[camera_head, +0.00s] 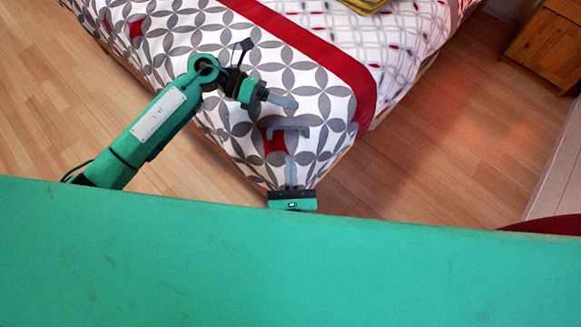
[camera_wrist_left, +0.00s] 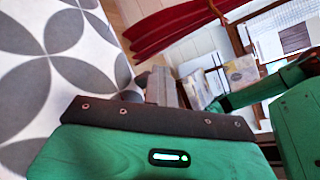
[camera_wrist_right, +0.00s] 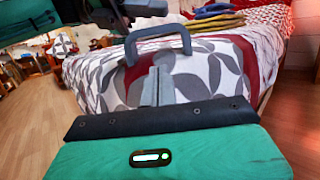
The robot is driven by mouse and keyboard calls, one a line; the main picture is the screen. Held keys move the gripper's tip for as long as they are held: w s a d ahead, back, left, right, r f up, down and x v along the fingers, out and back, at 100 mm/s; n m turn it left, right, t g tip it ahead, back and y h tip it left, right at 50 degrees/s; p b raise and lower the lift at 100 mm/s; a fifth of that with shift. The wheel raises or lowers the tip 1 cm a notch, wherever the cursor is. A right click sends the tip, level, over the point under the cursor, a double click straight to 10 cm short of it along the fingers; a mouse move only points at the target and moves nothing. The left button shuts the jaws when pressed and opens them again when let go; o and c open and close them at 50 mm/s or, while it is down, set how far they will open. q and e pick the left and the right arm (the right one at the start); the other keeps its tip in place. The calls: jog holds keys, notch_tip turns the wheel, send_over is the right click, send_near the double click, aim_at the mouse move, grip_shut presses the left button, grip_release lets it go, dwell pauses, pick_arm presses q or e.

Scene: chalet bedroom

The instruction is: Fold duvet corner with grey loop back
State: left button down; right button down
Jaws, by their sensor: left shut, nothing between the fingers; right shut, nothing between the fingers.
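The duvet (camera_head: 225,50) is white with grey petal shapes and red patches, and its near corner points toward me in the head view. The grey loop (camera_head: 289,126) stands at that corner; it also shows in the right wrist view (camera_wrist_right: 158,36), just beyond the fingers. My left gripper (camera_head: 294,104) is shut and empty, just above the loop in the head view. My right gripper (camera_head: 291,158) is shut and empty, just below the loop, with its fingers toward it. In the left wrist view, the duvet (camera_wrist_left: 45,60) fills the left side.
A red band (camera_head: 310,42) crosses the bed, with an olive cloth (camera_head: 365,4) at the top. A wooden cabinet (camera_head: 545,42) stands at the upper right. Wooden floor (camera_head: 440,150) is free right of the bed. A green surface fills the bottom of the head view.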

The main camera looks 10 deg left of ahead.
pick_arm(q)
jog(key=c, duration=1.4)
grip_release()
